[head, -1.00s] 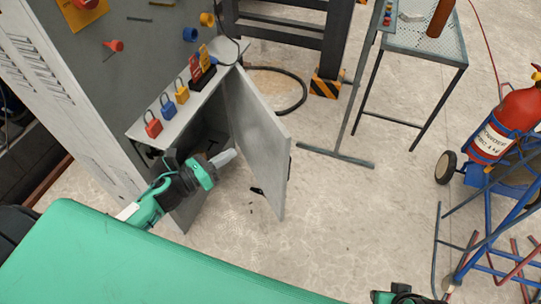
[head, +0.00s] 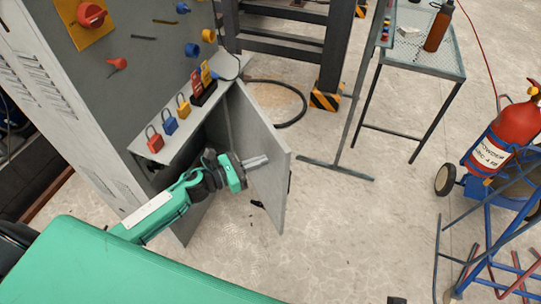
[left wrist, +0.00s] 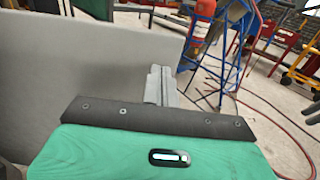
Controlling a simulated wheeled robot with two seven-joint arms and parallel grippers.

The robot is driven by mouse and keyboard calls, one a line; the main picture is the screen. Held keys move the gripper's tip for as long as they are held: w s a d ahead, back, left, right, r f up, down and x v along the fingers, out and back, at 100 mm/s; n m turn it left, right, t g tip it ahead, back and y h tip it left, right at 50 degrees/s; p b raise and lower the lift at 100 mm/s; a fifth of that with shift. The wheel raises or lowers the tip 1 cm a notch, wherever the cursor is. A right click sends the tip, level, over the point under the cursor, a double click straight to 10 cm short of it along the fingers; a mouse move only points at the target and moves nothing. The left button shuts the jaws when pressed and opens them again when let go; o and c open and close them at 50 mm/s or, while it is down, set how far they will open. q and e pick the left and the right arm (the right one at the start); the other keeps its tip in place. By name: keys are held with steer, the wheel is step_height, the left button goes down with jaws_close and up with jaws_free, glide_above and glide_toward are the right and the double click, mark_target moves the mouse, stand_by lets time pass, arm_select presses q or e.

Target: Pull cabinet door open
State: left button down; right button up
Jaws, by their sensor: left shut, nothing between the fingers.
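The grey cabinet (head: 70,100) stands at the left in the head view. Its lower door (head: 262,150) is swung well open and sticks out into the room. My left gripper (head: 266,160) is shut and empty, with its fingers in front of the door's inner face. In the left wrist view the door (left wrist: 75,75) fills the left side and the shut fingers (left wrist: 160,85) show near its edge. I cannot tell whether the fingers touch the door. My right gripper cannot be made out.
Several padlocks, one of them red (head: 154,140), sit on the shelf above the opening. A mesh-topped table (head: 430,58) and a fire extinguisher (head: 505,135) on a cart stand to the right. The floor (head: 350,230) right of the door is clear.

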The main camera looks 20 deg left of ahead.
mark_target(280, 154)
arm_select(q)
steer(key=x, duration=0.3)
steer(key=shift+w+d, duration=0.4)
arm_select(e)
steer(key=shift+w+f, duration=0.25)
steer(key=shift+f, duration=0.4)
steer(key=shift+r, duration=0.1)
